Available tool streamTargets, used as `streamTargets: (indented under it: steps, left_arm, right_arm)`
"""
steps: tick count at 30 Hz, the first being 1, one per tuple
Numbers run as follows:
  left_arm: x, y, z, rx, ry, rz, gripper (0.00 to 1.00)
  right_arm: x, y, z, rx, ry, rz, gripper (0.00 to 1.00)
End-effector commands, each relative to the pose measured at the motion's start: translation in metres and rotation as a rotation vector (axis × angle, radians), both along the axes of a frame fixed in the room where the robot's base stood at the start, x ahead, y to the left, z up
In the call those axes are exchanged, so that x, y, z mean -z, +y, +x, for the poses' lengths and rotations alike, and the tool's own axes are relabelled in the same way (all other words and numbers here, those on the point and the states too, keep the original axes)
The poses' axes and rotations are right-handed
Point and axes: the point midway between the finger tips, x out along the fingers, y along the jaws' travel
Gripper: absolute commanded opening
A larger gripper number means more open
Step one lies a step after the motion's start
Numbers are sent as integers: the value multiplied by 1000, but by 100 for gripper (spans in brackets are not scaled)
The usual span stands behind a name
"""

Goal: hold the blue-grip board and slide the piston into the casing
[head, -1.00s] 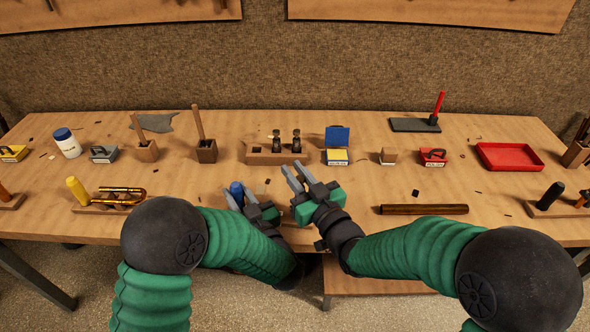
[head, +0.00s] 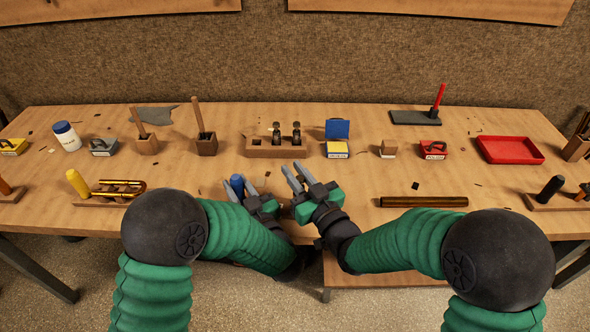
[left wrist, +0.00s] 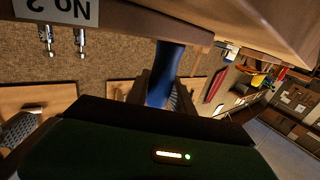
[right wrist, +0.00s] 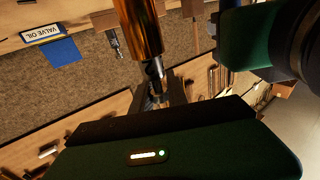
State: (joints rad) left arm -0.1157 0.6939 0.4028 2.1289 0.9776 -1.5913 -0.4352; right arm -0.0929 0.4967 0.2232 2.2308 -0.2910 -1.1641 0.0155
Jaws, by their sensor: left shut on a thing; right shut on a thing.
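My left gripper (head: 252,187) is shut on the blue grip (head: 237,186), near the table's front edge. In the left wrist view the blue grip (left wrist: 166,75) stands between the fingers, below a wooden board (left wrist: 125,15). My right gripper (head: 292,177) is just right of the left one. In the right wrist view it is shut on a silvery piston (right wrist: 155,75). The piston's far end meets the mouth of the brass casing (right wrist: 138,25), roughly in line with it. I cannot tell how far inside it is. The casing is not clear in the head view.
A wooden block (head: 275,148) with several holes holds two small valve parts at the back. A yellow-and-blue box (head: 338,147), a brown tube (head: 424,201) and a red tray (head: 510,150) are to the right. A brass slide on a stand (head: 120,188) is left. The table between is mostly clear.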

Motion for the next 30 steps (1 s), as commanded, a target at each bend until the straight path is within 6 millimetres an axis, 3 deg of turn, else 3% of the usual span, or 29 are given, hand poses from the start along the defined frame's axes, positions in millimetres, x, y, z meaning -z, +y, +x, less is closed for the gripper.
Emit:
streamTargets:
  steps: [9,10,16,25,30]
  left_arm:
    - [0,0,0,0,-1,1,0]
    - [0,0,0,0,-1,1,0]
    - [0,0,0,0,-1,1,0]
    - [0,0,0,0,-1,1,0]
    - [0,0,0,0,0,0,0]
  right_arm:
    - [8,0,0,0,0,0,0]
    - [8,0,0,0,0,0,20]
    - [8,0,0,0,0,0,44]
    - [8,-1,-2,0,1,-1,44]
    - [9,-15,-24,1,2,-1,44]
